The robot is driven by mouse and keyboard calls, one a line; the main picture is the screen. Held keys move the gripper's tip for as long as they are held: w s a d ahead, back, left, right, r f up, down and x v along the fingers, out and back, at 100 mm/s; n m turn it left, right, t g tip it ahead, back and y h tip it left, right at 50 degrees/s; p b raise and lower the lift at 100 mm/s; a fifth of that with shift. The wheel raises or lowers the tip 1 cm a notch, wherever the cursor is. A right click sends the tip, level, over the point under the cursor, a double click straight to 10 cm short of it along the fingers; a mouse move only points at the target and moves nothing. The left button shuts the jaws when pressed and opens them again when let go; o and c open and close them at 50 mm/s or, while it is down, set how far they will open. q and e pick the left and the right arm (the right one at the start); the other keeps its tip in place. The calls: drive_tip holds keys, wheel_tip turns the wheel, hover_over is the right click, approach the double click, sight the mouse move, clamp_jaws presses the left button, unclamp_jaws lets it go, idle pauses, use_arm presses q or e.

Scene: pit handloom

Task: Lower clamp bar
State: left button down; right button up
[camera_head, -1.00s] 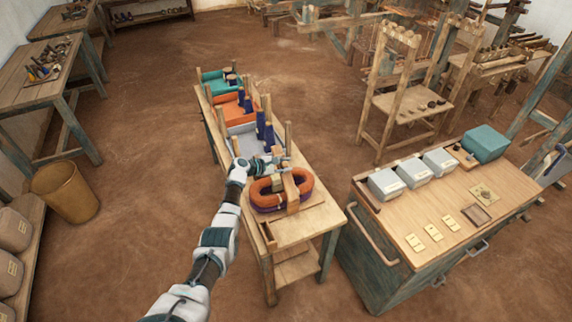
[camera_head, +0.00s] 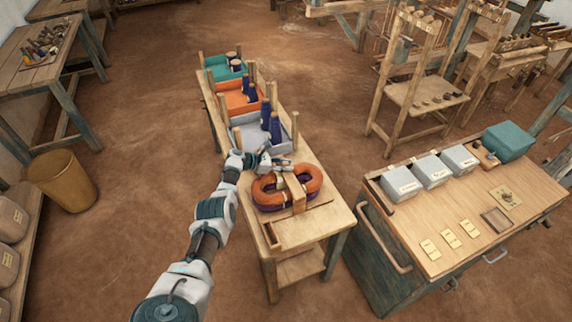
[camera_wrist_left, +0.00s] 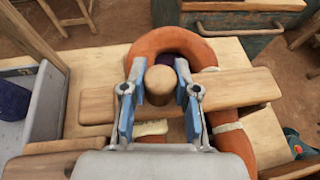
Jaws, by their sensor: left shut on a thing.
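The wooden clamp bar (camera_head: 298,195) lies across the orange and purple yarn hanks (camera_head: 313,180) on the near end of the long narrow bench. In the left wrist view, the clamp bar (camera_wrist_left: 240,88) runs sideways over the orange hank (camera_wrist_left: 226,55), with a round wooden knob (camera_wrist_left: 160,85) standing on it. My left gripper (camera_head: 283,163) reaches in over the hanks. In the wrist view, the blue fingers of my left gripper (camera_wrist_left: 160,92) are shut on the knob, one on each side. Whether the bar presses on the hanks is unclear. My right gripper is out of view.
Grey (camera_head: 250,133), orange (camera_head: 233,104) and teal (camera_head: 216,72) trays with dark cones and wooden posts stand farther along the bench. A cabinet (camera_head: 425,210) with grey boxes stands to the right. A bin (camera_head: 62,184) stands left. Open floor separates them.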

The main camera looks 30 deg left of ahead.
use_arm(q)
drive_tip(key=shift+f, duration=0.1)
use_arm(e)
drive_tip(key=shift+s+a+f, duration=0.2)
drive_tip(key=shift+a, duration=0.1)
use_arm(q)
drive_tip(key=c, duration=0.9)
unclamp_jaws()
drive_tip(key=shift+f, duration=0.1)
drive_tip(key=shift+o, duration=0.3)
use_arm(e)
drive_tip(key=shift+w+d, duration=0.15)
use_arm(q)
drive_tip(key=shift+a, duration=0.1)
drive_tip(key=shift+s+a, duration=0.2)
drive_tip(key=shift+a, duration=0.15)
drive_tip(key=v, duration=1.1)
drive_tip(key=shift+w+d+r, duration=0.1)
drive_tip(key=shift+r, duration=0.1)
